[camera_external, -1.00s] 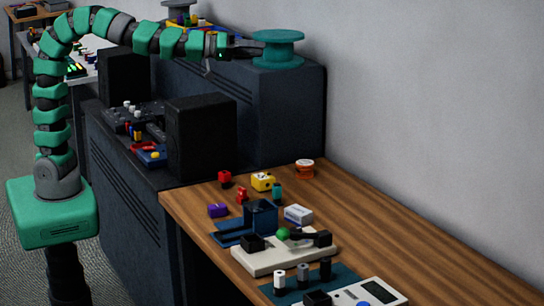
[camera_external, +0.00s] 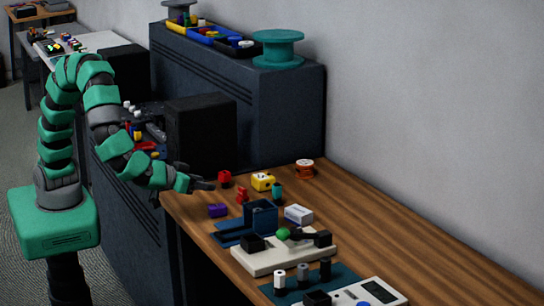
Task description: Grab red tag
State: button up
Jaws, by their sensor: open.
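Two small red items stand on the wooden table. One red block (camera_external: 225,179) is near the table's left back edge. The other red piece (camera_external: 242,196) is a little nearer the camera and to the right. I cannot tell which of them is the red tag. My gripper (camera_external: 208,185) is at the table's left edge, just left of the red block, low and pointing right. It is open, with nothing seen between its fingers. The fingers are small and dark, and I cannot tell the exact gap to the red block.
Close by stand a yellow block (camera_external: 263,182), a purple block (camera_external: 217,210), a teal cylinder (camera_external: 277,191), a dark blue holder (camera_external: 261,215) and a white box (camera_external: 298,214). A black box (camera_external: 205,135) rises behind my gripper. The table's right side is clear.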

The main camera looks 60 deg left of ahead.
jog(key=b, duration=0.1)
send_near(241, 189)
jog(key=x, duration=0.3)
jog(key=shift+w, duration=0.1)
jog(key=b+x, duration=0.1)
jog(key=x, duration=0.3)
jog(key=shift+a+b, duration=0.2)
jog(key=shift+b, duration=0.2)
jog(key=shift+w+f, duration=0.25)
jog(key=shift+w, duration=0.25)
grip_shut()
